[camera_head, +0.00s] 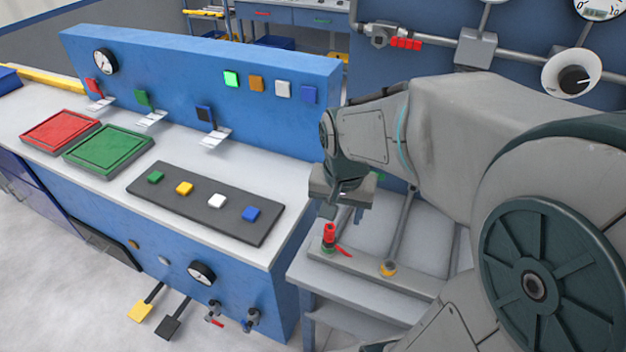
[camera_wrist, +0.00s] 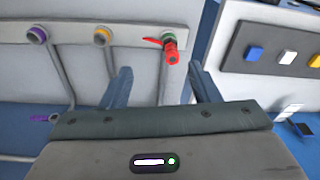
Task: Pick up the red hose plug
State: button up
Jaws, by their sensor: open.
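The red hose plug (camera_head: 329,232) stands upright on a green-ringed socket (camera_head: 328,248) at the left end of a grey bar on the low table. It also shows in the wrist view (camera_wrist: 170,50), beyond and between my fingers. A small red lever sticks out beside its base. My gripper (camera_head: 343,212) hangs just above and slightly right of the plug in the head view. In the wrist view my gripper's two fingers (camera_wrist: 160,85) are spread apart with nothing between them, and the plug lies ahead of the tips, nearer the right finger.
A yellow-ringed socket (camera_head: 388,268) is beside the plug, and a purple-ringed one (camera_wrist: 37,35) is farther along the bar. Grey pipes run from the sockets. The blue console (camera_head: 285,265) with a button panel (camera_head: 205,203) stands close on the left.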

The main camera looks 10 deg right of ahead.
aim_at(329, 235)
jog(key=w+f+m, duration=0.1)
jog(key=w+f, duration=0.1)
jog(key=f, duration=0.2)
jog(key=w+f+m+g+p, duration=0.1)
jog(key=w+f+m, duration=0.1)
jog(key=f, duration=0.2)
jog(key=w+f+m+p, duration=0.1)
jog(key=w+f+m, duration=0.1)
jog(key=f, duration=0.2)
jog(key=shift+w+a+f, duration=0.1)
jog(key=shift+w+f, duration=0.05)
jog(key=shift+w+d+f+p, duration=0.2)
jog(key=shift+f+p, duration=0.25)
jog(key=shift+f, duration=0.6)
jog(key=shift+w+d+f+p, duration=0.15)
jog(key=shift+f+p, duration=0.25)
jog(key=shift+f, duration=1.25)
grip_shut()
